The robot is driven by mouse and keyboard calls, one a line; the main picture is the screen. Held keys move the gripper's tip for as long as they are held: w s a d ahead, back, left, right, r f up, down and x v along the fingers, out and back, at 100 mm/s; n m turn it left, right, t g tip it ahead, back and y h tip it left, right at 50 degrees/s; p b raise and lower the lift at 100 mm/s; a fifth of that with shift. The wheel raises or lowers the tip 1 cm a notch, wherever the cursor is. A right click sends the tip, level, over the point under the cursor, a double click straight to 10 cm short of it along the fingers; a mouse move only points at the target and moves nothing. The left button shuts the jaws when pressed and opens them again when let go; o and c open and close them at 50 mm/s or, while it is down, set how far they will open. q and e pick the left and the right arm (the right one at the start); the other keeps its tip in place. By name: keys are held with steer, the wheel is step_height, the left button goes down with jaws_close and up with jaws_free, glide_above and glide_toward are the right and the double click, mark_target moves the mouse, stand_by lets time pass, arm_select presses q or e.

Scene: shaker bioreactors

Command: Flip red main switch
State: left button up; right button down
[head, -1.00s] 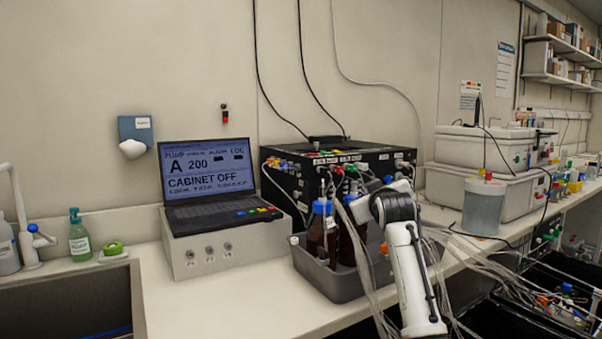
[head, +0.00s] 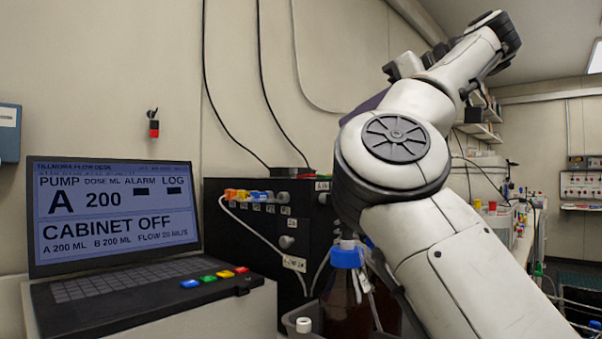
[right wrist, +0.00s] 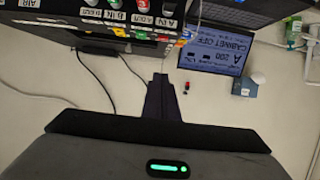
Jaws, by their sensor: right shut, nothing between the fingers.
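A small red-and-black fitting (head: 153,125) is on the wall above and right of the laptop screen. It also shows in the right wrist view (right wrist: 186,86), beside the fingertips in the picture; I cannot tell whether it is the main switch. The black cabinet (head: 236,215) stands right of the laptop, partly hidden by my right arm. A small dark box with a red end (head: 290,171) sits on its top. The laptop screen (head: 118,209) reads "CABINET OFF". My right gripper (right wrist: 160,80) is shut and empty, apparently in front of the wall. My left gripper is out of view.
A brown bottle with a blue cap (head: 347,255) stands in a grey tray before the cabinet, close to my right arm. Black cables (head: 262,90) run down the wall to the cabinet. The wall above the laptop is mostly bare.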

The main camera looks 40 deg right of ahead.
steer(key=p, duration=0.2)
glide_above(306, 176)
steer(key=s+d, duration=0.1)
steer(key=s, duration=0.2)
step_height(306, 176, down, 3)
steer(key=shift+d+f, duration=0.1)
steer(key=f, duration=0.1)
steer(key=f+b, duration=0.1)
steer(key=f, duration=0.1)
steer(key=shift+w+f, duration=0.1)
steer(key=shift+w, duration=0.2)
steer(key=shift+f, duration=0.3)
steer(key=shift+s+f, duration=0.1)
steer(key=shift+f, duration=0.1)
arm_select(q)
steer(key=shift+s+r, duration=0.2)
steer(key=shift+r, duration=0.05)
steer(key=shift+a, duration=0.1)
